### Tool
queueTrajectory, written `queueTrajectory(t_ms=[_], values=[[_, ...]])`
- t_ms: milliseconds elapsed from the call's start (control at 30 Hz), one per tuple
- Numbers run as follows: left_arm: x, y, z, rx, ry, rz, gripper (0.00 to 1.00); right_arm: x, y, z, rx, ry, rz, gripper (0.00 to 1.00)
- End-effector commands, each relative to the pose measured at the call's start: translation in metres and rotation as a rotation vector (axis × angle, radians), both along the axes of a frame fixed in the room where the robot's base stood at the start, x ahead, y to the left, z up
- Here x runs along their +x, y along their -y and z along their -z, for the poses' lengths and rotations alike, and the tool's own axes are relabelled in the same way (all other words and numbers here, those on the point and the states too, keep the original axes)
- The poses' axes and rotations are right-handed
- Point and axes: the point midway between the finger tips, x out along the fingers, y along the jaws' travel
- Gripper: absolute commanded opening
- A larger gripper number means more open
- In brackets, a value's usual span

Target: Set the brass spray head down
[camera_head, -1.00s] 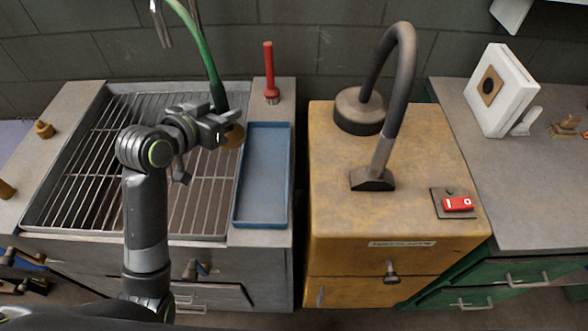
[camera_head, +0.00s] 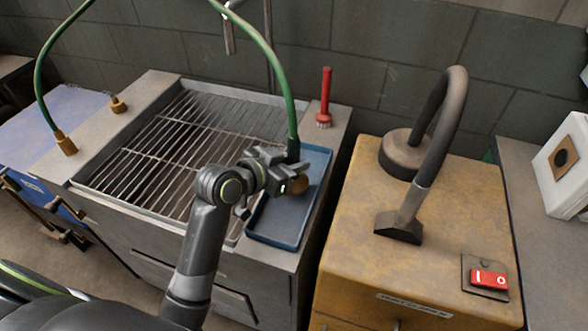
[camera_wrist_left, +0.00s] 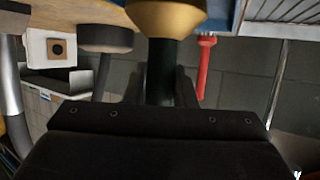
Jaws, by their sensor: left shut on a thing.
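My left gripper (camera_head: 288,172) is shut on the brass spray head (camera_head: 299,186). In the head view it overlaps the upper part of the blue tray (camera_head: 272,227); whether the head touches the tray cannot be told. The green hose (camera_head: 275,70) rises from the head's dark handle (camera_head: 293,149). In the left wrist view the brass head (camera_wrist_left: 166,17) flares out beyond the dark handle (camera_wrist_left: 161,72), which sits between the fingers. My right gripper is not in view.
The wire grate (camera_head: 165,150) lies left of the tray. A red-handled brush (camera_head: 325,98) stands behind the tray. To the right is a yellow cabinet (camera_head: 370,265) with a dark curved arm (camera_head: 460,100) and a red switch (camera_head: 488,279). The tray's lower part is bare.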

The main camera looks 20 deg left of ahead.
Motion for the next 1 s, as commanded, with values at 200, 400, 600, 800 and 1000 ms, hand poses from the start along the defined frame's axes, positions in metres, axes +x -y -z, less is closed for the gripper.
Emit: queueTrajectory(t_ms=[200, 400, 600, 800, 1000], values=[[0.0, 0.0, 0.021, 0.0, 0.001, 0.0, 0.0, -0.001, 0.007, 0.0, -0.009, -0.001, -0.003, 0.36], [0.0, 0.0, 0.021, -0.001, 0.002, 0.0, 0.0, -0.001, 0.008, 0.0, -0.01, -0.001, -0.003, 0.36], [0.0, 0.0, 0.024, -0.001, 0.0, 0.0, 0.32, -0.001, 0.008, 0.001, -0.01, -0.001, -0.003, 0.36], [0.0, 0.0, 0.024, -0.001, 0.0, 0.0, 0.46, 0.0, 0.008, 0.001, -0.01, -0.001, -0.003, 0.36], [0.0, 0.0, 0.023, 0.0, 0.0, 0.0, 0.46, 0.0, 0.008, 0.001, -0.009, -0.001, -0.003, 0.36]])
